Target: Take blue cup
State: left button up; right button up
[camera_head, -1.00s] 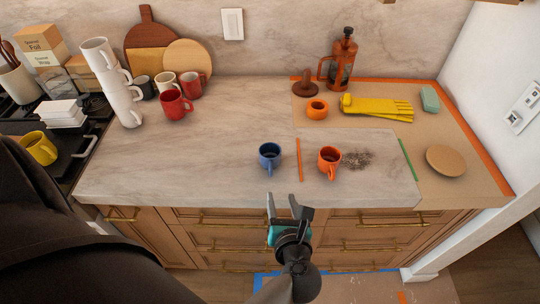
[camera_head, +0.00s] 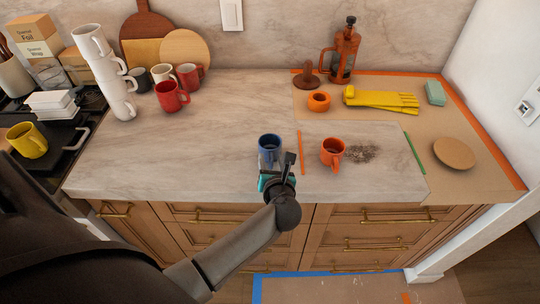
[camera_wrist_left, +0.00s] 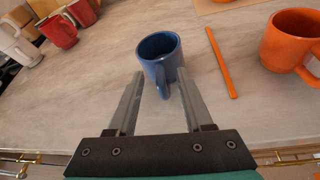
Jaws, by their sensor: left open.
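The blue cup (camera_head: 270,147) stands upright on the marble counter (camera_head: 215,150), near its front edge. In the left wrist view the blue cup (camera_wrist_left: 160,58) has its handle turned toward my gripper. My left gripper (camera_head: 276,163) is open and empty, just in front of the cup. In the left wrist view the fingertips of my left gripper (camera_wrist_left: 162,82) lie to either side of the handle, short of the cup's far body. In the head view the gripper hides the cup's lower part. My right gripper is not in view.
An orange cup (camera_head: 332,151) stands to the right, with an orange strip (camera_head: 300,152) between it and the blue cup. Red, white and dark mugs stand at the back left. The counter left of the blue cup is clear.

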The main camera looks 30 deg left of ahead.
pick_arm(q)
jog(key=shift+w+a+f, duration=0.15)
jog(key=shift+w, duration=0.1)
grip_shut()
dwell(1.4)
